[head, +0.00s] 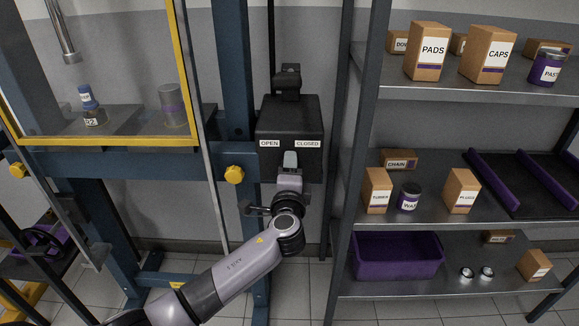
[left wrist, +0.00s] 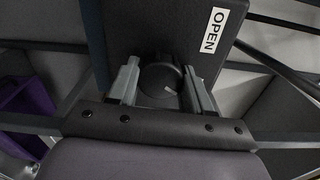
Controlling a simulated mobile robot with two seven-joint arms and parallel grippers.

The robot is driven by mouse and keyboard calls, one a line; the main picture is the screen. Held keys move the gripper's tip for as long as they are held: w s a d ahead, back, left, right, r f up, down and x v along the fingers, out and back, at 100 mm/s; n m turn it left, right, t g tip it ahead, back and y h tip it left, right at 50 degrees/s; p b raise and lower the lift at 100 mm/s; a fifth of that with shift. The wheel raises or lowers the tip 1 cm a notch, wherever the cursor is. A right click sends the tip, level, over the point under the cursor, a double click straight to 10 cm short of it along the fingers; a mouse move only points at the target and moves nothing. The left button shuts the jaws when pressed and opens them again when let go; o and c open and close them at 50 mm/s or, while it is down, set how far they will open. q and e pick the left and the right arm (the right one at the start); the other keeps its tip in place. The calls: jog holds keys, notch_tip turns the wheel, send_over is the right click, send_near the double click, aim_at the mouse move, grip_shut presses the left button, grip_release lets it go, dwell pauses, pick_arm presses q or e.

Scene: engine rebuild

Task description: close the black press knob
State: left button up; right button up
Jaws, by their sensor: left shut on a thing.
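The black press knob (left wrist: 158,78) is round, with a short white mark on its face, and shows between my finger pads in the left wrist view. It is on the front of the black control box (head: 290,115), which carries an OPEN label (head: 270,143) on the left and a CLOSED label (head: 307,144) on the right. My left gripper (head: 290,160) reaches the box below and between the labels and is shut on the knob; it also shows in the left wrist view (left wrist: 160,85). In the head view the gripper hides the knob. My right gripper is out of view.
The blue press frame (head: 232,80) with a yellow-edged guard (head: 110,142) stands to the left. A yellow knob (head: 234,175) sticks out close to my left arm. A metal shelf (head: 470,92) with boxes, jars and a purple bin (head: 398,256) stands to the right.

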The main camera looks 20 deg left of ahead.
pick_arm(q)
jog(key=shift+m, duration=0.5)
jog(key=o, duration=1)
jog(key=shift+o, duration=0.2)
jog(key=shift+s, duration=0.1)
jog(key=v, duration=0.7)
jog(key=s+f+n+g+h+p, duration=0.1)
jog(key=s+f+n+g+h, duration=0.2)
jog(key=s+f, duration=0.5)
jog(key=s+a+f+n+g+h+p, duration=0.1)
jog(key=s+a+f+n+g+h, duration=0.1)
jog(key=s+f+n, duration=0.3)
jog(key=s+a+f+n+g+h+p, duration=0.1)
jog(key=s+f+n, duration=0.5)
jog(key=s, duration=0.8)
jog(key=shift+a+g+h, duration=0.4)
jog(key=shift+a+h, duration=0.1)
jog(key=shift+h, duration=0.1)
